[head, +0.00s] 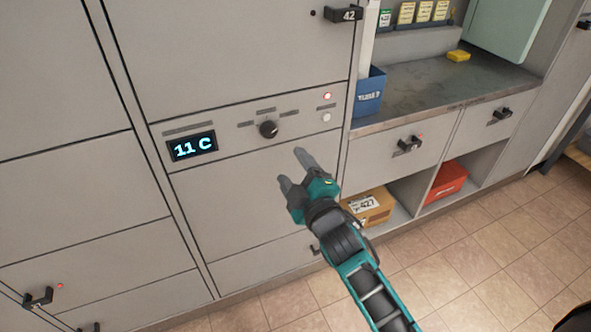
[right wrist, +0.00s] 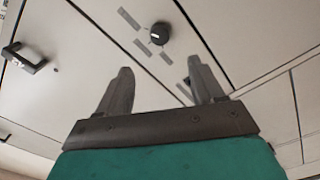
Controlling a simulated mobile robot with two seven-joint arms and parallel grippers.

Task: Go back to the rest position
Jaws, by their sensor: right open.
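My right gripper (head: 294,168) is open and empty in the head view, in front of the grey cabinet panel below the control strip. Its two dark fingers also stand apart in the right wrist view (right wrist: 163,88). A black round knob (head: 268,129) sits on the strip above and left of the fingertips, apart from them; it also shows in the right wrist view (right wrist: 160,33). A display (head: 192,146) left of the knob reads "11 C". My left gripper is not in view.
A blue bin (head: 369,92) and a yellow block (head: 458,56) rest on the metal counter (head: 435,88) at right. A cardboard box (head: 370,207) and a red box (head: 446,180) sit in open cubbies below. Cabinet handles stick out.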

